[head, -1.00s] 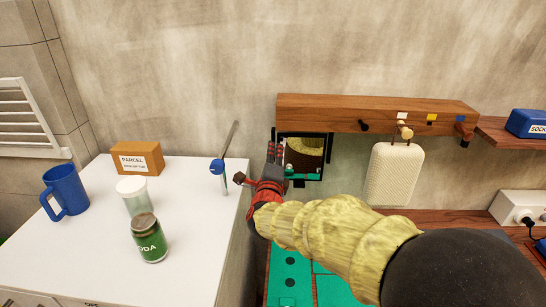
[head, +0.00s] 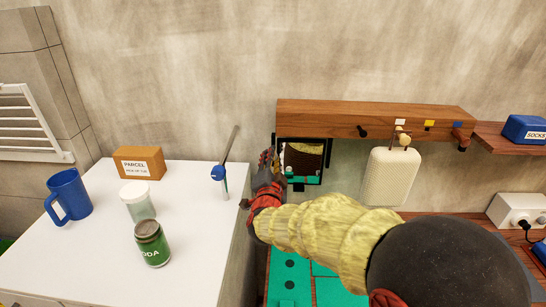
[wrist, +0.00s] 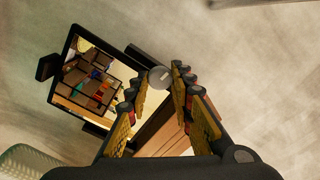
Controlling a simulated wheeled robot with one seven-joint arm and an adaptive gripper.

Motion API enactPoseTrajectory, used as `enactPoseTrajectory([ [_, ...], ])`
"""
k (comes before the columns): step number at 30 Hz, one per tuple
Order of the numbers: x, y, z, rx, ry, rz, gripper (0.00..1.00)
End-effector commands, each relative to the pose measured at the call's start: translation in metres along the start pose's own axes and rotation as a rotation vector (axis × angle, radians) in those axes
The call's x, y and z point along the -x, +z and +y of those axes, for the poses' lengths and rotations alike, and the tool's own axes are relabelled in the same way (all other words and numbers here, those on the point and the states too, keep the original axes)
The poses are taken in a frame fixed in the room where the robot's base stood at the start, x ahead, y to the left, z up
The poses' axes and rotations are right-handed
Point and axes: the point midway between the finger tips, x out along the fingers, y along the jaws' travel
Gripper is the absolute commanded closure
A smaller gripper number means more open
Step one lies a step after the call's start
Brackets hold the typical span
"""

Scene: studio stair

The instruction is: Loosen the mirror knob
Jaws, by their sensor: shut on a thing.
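The mirror (head: 305,158) is a small dark-framed panel below the wooden rail on the wall. It shows tilted in the wrist view (wrist: 91,82), left of my fingers, with a reflection in its glass. The mirror knob (wrist: 160,77) is a round grey disc with a pale mark, beside the mirror frame. My gripper (wrist: 157,84) has its two fingers on either side of the knob and is shut on it. In the head view my gripper (head: 268,163) is at the mirror's left edge, and the knob is hidden there.
The wooden rail (head: 370,117) with pegs is just above the mirror. A cream woven object (head: 391,177) hangs to the right. A white cabinet (head: 190,230) at left holds a blue mug (head: 69,194), jars, a parcel (head: 138,163) and a blue-collared stick (head: 219,174).

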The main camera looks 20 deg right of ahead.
Motion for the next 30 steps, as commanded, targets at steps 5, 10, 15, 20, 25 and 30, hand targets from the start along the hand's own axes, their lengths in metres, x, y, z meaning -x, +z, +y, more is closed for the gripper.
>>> enactPoseTrajectory([
  [5,0.0001,0.0005,0.0,0.132,0.003,-0.003,1.0],
  [10,0.0002,0.0007,0.0002,0.225,0.002,-0.003,1.0],
  [15,0.0002,0.0009,0.0003,0.283,0.002,-0.002,1.0],
  [20,0.0002,0.0012,0.0004,0.309,0.001,-0.002,1.0],
  [25,0.0002,0.0013,0.0006,0.316,0.001,-0.002,1.0],
  [30,0.0002,0.0014,0.0007,0.316,0.002,-0.003,1.0],
])
